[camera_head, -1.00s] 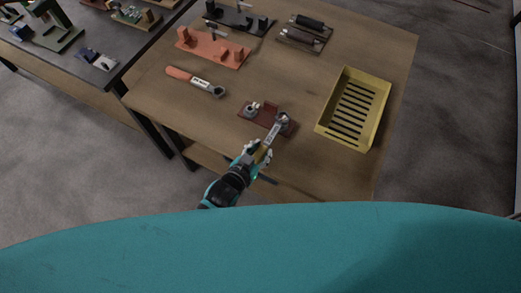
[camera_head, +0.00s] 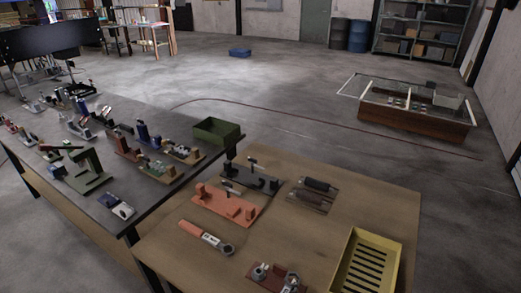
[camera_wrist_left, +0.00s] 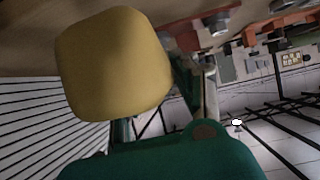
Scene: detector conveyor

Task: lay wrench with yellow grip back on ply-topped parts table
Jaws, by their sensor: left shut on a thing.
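The wrench with yellow grip (camera_wrist_left: 115,62) fills the upper left of the left wrist view, its blunt grip end close to the camera. My left gripper (camera_wrist_left: 155,105) is shut on it, its fingers partly hidden behind the grip. The head view does not show this gripper. The ply-topped parts table (camera_head: 305,235) is at the lower right of the head view, its near part cut off. A dark red holder (camera_head: 265,284) is at the bottom edge; whether the wrench's head is at it I cannot tell. My right gripper is in neither view.
A wrench with an orange grip (camera_head: 206,238) lies on the table's left. A yellow slotted tray (camera_head: 362,268) is at the right. Orange (camera_head: 228,207) and black (camera_head: 262,182) fixtures stand at the back. A dark bench (camera_head: 100,215) with several fixtures adjoins left. Bare wood shows mid-table.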

